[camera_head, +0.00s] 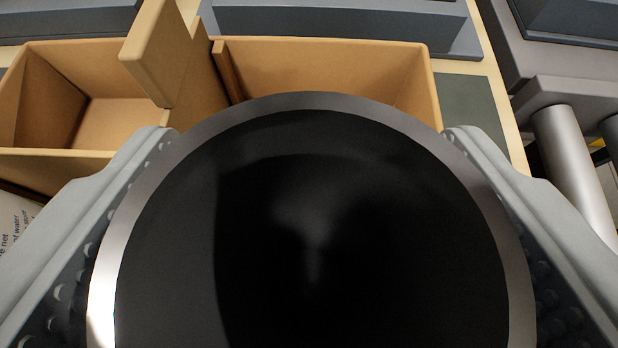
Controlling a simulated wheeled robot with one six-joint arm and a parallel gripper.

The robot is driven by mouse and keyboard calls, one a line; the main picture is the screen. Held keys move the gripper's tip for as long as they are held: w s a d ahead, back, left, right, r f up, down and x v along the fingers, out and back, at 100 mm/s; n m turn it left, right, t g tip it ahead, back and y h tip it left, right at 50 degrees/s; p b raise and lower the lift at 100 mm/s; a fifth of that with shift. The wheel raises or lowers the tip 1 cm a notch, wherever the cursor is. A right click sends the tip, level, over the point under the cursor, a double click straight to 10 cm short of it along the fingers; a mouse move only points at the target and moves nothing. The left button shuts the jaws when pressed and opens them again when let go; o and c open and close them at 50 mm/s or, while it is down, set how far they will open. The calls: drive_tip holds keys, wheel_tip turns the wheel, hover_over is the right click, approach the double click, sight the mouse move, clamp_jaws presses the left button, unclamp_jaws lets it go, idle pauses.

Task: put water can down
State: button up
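A large round can with a black end and a silver rim (313,220) fills the middle of the view, very close to the camera. My gripper (310,150) has one grey finger on each side of the can, and both fingers press against its rim, so it is shut on the can. The can's label and its far side are hidden, and I cannot see what is under it.
An open cardboard box (330,60) lies just beyond the can, partly hidden by it. A second cardboard box (60,152) stands to the left. Metal rollers (573,165) are at the right. A white printed surface (14,228) shows at the left edge.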

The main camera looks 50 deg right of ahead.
drive_tip(key=shift+s+a+r, duration=0.3)
drive_tip(key=shift+a+r, duration=0.05)
drive_tip(key=shift+r, duration=0.05)
drive_tip(key=v, duration=1.1)
drive_tip(key=s+a+r+n+t+y, duration=0.2)
drive_tip(key=s+a, duration=0.1)
drive_tip(key=a, duration=0.6)
drive_tip(key=s+a+r+n+t+y, duration=0.1)
drive_tip(key=s+a+n+t+y, duration=0.2)
drive_tip(key=a, duration=0.7)
drive_tip(key=s+a+r+n+t+y, duration=0.1)
drive_tip(key=s+a+n+t+y, duration=0.3)
drive_tip(key=s+a, duration=0.9)
drive_tip(key=shift+s+a, duration=0.4)
drive_tip(key=shift+s, duration=0.2)
drive_tip(key=shift+r, duration=0.1)
